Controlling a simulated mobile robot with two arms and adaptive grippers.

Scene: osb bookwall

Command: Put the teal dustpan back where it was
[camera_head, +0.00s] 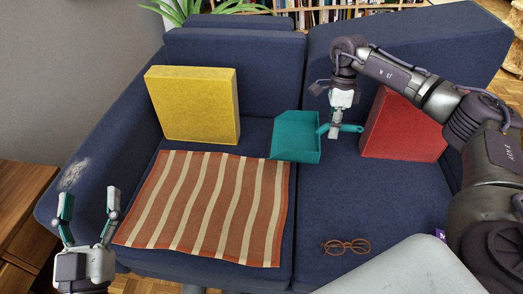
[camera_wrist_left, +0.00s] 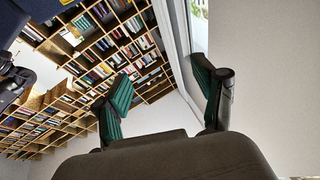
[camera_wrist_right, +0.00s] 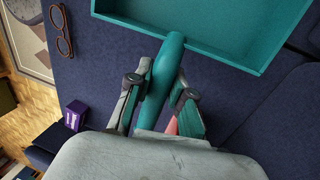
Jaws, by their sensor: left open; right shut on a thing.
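The teal dustpan (camera_head: 297,138) is over the middle of the dark blue sofa, its pan towards the left and its handle towards the right. My right gripper (camera_head: 333,130) comes down from above and is shut on the dustpan's handle. In the right wrist view the handle runs between the fingers (camera_wrist_right: 158,95) and the pan (camera_wrist_right: 215,30) spreads beyond them. I cannot tell whether the pan touches the seat. My left gripper (camera_head: 90,215) is open and empty at the sofa's left arm. In the left wrist view its fingers (camera_wrist_left: 165,100) are spread with nothing between them.
A striped blanket (camera_head: 205,205) lies on the left seat, just left of the dustpan. A yellow cushion (camera_head: 193,104) and a red cushion (camera_head: 402,128) lean on the backrest. Brown glasses (camera_head: 346,246) lie at the right seat's front. The seat between the dustpan and glasses is clear.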

